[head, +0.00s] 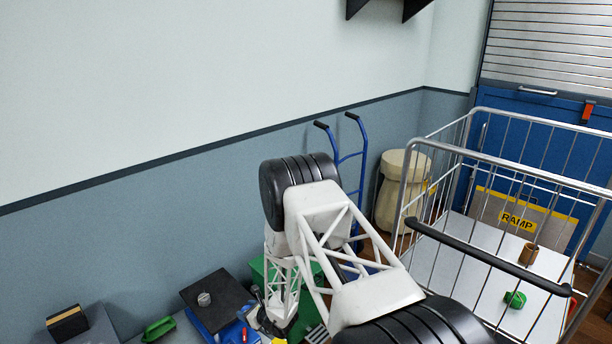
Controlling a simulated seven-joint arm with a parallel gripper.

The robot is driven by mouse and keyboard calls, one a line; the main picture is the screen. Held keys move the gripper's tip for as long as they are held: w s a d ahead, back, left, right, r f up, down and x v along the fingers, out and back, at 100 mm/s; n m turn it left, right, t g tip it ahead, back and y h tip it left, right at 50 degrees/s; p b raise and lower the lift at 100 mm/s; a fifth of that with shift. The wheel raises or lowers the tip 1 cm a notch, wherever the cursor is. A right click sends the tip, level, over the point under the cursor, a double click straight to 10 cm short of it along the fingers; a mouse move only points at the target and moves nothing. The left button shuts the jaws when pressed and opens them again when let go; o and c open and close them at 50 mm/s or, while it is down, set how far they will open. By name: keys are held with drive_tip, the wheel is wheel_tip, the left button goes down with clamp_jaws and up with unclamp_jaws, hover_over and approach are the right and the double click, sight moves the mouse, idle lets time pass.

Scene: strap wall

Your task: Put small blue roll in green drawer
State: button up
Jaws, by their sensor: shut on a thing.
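My arm reaches down to the work surface at the lower left, and my gripper (266,318) is small and partly hidden at its end. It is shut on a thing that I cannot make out. I cannot pick out the small blue roll for sure. A green box-like piece (257,271) shows behind my forearm. It may be part of the green drawer, but its opening is hidden.
A blue box with a dark top (222,292) stands left of my gripper, with a grey knob-like piece (204,299) on it. A green-handled item (158,328) lies further left. A wire cart (470,155) with a black handle fills the right side.

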drive_tip(key=w+d+r+m+t+h, duration=0.2)
drive_tip(key=w+d+r, duration=0.2)
drive_tip(key=d+r, duration=0.4)
drive_tip(key=w+d+r+m+t+h, duration=0.1)
drive_tip(key=w+d+r, duration=0.4)
drive_tip(key=d, duration=1.4)
drive_tip(key=w+d+r+m+t+h, duration=0.2)
drive_tip(key=w+d+r+m+h, duration=0.2)
drive_tip(key=d+r, duration=0.9)
drive_tip(key=shift+w+d+r+m+t, duration=0.2)
drive_tip(key=shift+m+t, duration=0.1)
drive_tip(key=shift+m, duration=0.2)
drive_tip(key=shift+a, duration=0.1)
